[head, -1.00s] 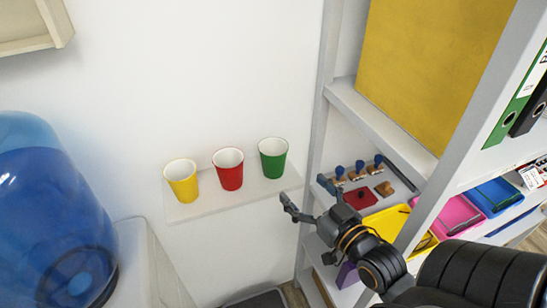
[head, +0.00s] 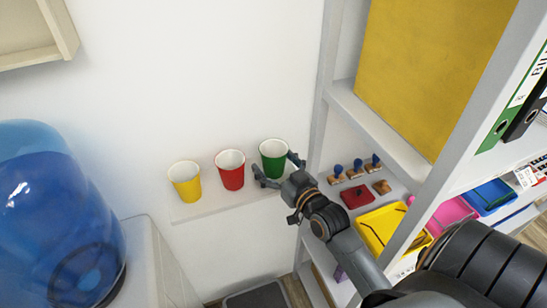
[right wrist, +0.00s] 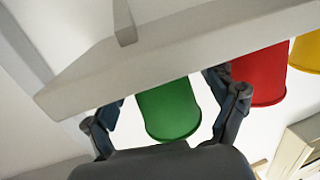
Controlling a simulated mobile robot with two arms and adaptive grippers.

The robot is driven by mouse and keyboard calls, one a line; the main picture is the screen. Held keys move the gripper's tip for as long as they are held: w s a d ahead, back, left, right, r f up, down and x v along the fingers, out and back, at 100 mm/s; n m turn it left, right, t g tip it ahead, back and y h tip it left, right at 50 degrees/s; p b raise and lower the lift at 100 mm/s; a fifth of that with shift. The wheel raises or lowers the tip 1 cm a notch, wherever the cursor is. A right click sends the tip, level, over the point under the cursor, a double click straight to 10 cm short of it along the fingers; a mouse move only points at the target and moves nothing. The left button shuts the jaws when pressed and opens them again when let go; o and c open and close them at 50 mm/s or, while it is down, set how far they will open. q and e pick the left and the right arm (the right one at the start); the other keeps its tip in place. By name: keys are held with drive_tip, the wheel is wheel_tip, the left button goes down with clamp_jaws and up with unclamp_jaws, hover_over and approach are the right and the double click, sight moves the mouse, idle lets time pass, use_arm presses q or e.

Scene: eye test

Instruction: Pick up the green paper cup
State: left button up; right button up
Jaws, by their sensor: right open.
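The green paper cup (head: 274,162) stands upright at the right end of a small white wall shelf (head: 205,207). My right gripper (head: 279,171) is open at the cup, one finger to the left of its lower part and the other at its right side. In the right wrist view, which shows the scene upside down, the green cup (right wrist: 169,108) lies between the two spread fingers of the right gripper (right wrist: 166,92). I cannot tell whether either finger touches it. My left gripper is not in view.
A red cup (head: 230,171) stands close left of the green one, and a yellow cup (head: 185,182) further left. A grey rack (head: 325,110) with stamps and trays rises on the right. A blue water bottle (head: 60,220) stands at the left.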

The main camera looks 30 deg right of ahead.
sight(280, 160)
drive_tip(key=shift+w, duration=0.15)
drive_tip(key=c, duration=0.9)
drive_tip(key=shift+o, duration=0.2)
drive_tip(key=shift+r, duration=0.5)
drive_tip(key=r, duration=0.1)
drive_tip(key=r+b, duration=0.1)
drive_tip(key=shift+s+a+r, duration=0.1)
drive_tip(key=shift+s+r, duration=0.1)
drive_tip(key=shift+r, duration=0.1)
drive_tip(key=s+a+r+p, duration=0.7)
drive_tip(key=s+r, duration=0.2)
drive_tip(key=s, duration=0.2)
drive_tip(key=shift+s+r, duration=0.2)
drive_tip(key=shift+s, duration=0.2)
